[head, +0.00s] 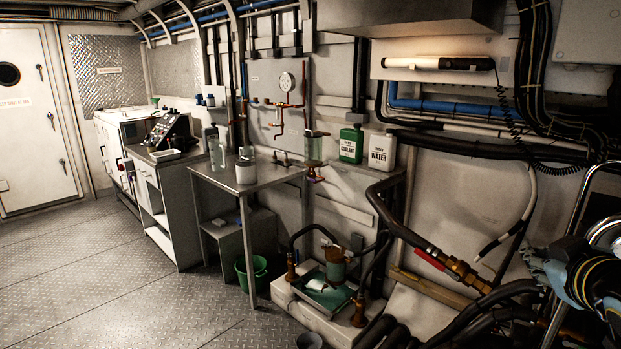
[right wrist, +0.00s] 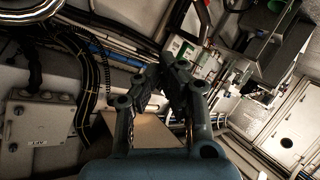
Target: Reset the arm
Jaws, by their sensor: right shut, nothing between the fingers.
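My right arm enters the head view at the right edge, with its blue-grey right gripper (head: 541,264) in front of the hoses and the wall. In the right wrist view the right gripper (right wrist: 174,76) has its dark fingers drawn together at the tips, with nothing held between them. It appears to be in the air, apart from the bench. My left gripper is in neither view.
A metal table (head: 243,179) stands left of centre with a green bucket (head: 252,271) below it. A coolant jug (head: 350,145) and a water jug (head: 382,150) stand on a wall ledge. Thick black hoses (head: 425,247) crowd the lower right. The floor at left is clear.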

